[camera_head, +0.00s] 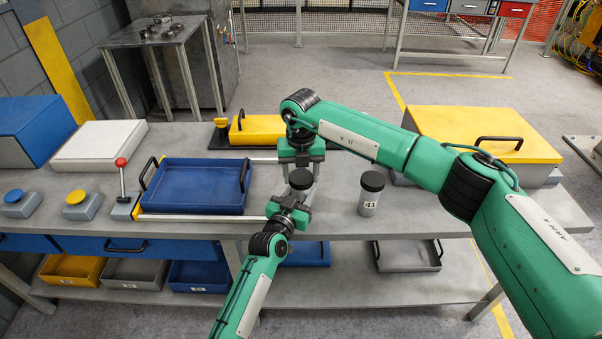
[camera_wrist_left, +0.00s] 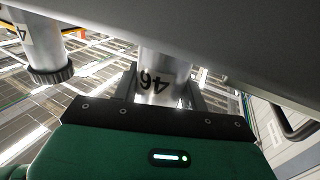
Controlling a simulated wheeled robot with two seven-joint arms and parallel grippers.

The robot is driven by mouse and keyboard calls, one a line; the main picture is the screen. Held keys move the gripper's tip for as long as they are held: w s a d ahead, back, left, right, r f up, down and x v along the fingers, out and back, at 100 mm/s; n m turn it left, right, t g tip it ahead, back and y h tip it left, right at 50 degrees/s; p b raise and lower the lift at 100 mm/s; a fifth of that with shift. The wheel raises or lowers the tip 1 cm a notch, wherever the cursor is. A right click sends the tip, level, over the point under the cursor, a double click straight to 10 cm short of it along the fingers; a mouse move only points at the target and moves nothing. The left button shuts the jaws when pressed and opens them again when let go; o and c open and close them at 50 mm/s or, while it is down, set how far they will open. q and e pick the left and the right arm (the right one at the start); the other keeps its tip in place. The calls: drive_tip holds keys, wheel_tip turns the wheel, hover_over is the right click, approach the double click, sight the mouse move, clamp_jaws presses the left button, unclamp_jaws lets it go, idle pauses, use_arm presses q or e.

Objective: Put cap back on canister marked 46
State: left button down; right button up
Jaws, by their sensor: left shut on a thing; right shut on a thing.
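The canister marked 46 (camera_wrist_left: 160,78) is silver and shows upside down in the left wrist view, between the fingers of my left gripper (camera_wrist_left: 168,92). In the head view my left gripper (camera_head: 291,207) is shut on this canister from the front. My right gripper (camera_head: 300,165) comes down from above and is shut on the dark round cap (camera_head: 300,179), right over the canister. The cap looks in line with the canister; whether it is seated cannot be told, as the grippers hide the join.
A canister marked 41 (camera_head: 369,196) with a black cap stands to the right on the grey table. A blue tray (camera_head: 195,207) with black handles lies to the left, beside a red-knobbed lever (camera_head: 122,180). A yellow-lidded case (camera_head: 485,133) stands at the right.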

drive_tip(key=m, duration=0.6)
drive_tip(key=shift+w+m, duration=0.1)
drive_tip(key=shift+m, duration=0.2)
drive_tip(key=o, duration=1.1)
drive_tip(key=shift+r, duration=2.3)
drive_tip(key=shift+c, duration=0.6)
